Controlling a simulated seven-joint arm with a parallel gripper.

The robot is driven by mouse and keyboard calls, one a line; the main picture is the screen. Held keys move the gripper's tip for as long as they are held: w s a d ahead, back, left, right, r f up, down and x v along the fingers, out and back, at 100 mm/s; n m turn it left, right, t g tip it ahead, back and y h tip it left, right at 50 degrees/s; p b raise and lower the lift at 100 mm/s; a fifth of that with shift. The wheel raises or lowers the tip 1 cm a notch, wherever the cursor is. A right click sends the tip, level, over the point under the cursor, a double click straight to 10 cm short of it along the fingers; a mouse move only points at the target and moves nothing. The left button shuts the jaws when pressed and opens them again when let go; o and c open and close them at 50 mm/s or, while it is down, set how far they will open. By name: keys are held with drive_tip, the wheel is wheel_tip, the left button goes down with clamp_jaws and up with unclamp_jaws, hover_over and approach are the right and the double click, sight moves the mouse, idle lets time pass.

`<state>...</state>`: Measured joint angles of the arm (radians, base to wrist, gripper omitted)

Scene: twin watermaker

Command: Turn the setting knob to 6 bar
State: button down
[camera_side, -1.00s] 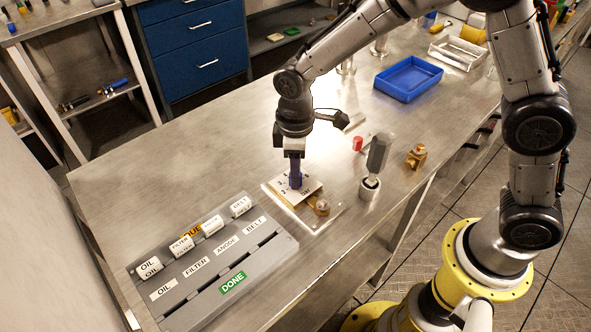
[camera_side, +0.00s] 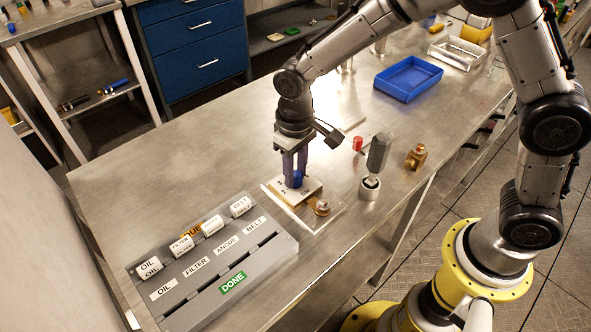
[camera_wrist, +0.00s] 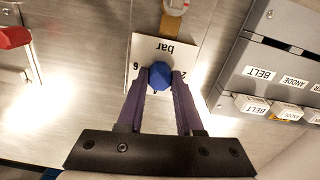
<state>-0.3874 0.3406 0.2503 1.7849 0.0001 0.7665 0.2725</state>
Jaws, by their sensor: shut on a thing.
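The blue setting knob (camera_side: 297,179) stands on a white dial plate (camera_side: 309,190) marked with numbers and "bar". In the wrist view the knob (camera_wrist: 160,75) sits between the fingertips of my gripper (camera_wrist: 161,78), and the plate (camera_wrist: 145,48) shows "bar" and a 6 to the left of the knob. My gripper (camera_side: 294,176) points down and is shut on the knob, one purple finger on each side. The fingers hide part of the dial, and I cannot tell which number the knob points to.
A brass fitting (camera_side: 320,208) sits beside the dial on the same base plate (camera_side: 333,217). A grey-handled tool (camera_side: 377,153) stands in a round holder to the right. A grey labelled board (camera_side: 222,264) lies to the left. A blue tray (camera_side: 408,79) lies farther back.

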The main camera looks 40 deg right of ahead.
sight(296, 174)
drive_tip(key=shift+r+m, duration=0.1)
drive_tip(key=shift+m, duration=0.5)
drive_tip(key=c, duration=0.6)
unclamp_jaws()
drive_tip(key=shift+o, duration=0.2)
wheel_tip(296, 174, up, 14)
drive_tip(key=shift+d, duration=0.1)
